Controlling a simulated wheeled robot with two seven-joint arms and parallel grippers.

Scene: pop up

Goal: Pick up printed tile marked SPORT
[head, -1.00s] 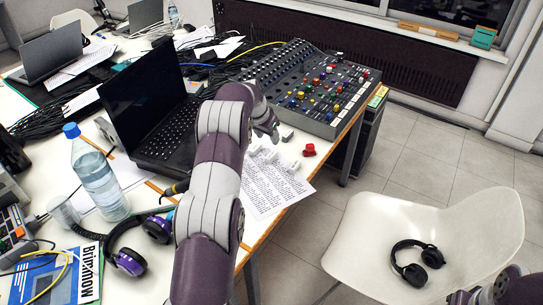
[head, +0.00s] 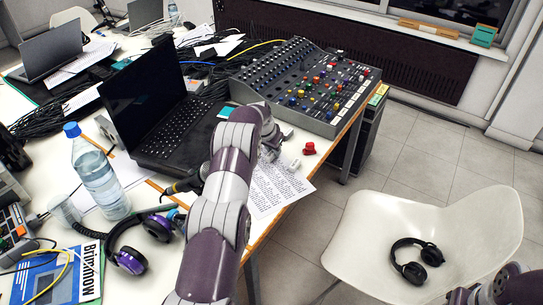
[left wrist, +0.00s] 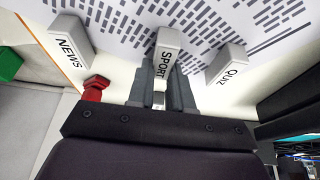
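The SPORT tile (left wrist: 166,55) is a small light-grey block with black lettering, in the middle of the left wrist view. My left gripper (left wrist: 161,88) has its two grey fingers close together along both sides of the tile's near end, and looks shut on it. In the head view my left gripper (head: 270,152) is low over the printed sheet at the table edge and hides this tile. I cannot tell whether the tile is off the sheet. My right gripper is not clearly shown; only part of my right arm shows at the lower right corner.
The NEWS tile (left wrist: 70,45) and QUIZ tile (left wrist: 228,62) flank it on the printed sheet (head: 270,190). A red knob-like piece (head: 309,148) sits at the table edge. A mixing console (head: 310,85) and a laptop (head: 165,115) stand close behind. A white chair (head: 365,225) holds headphones.

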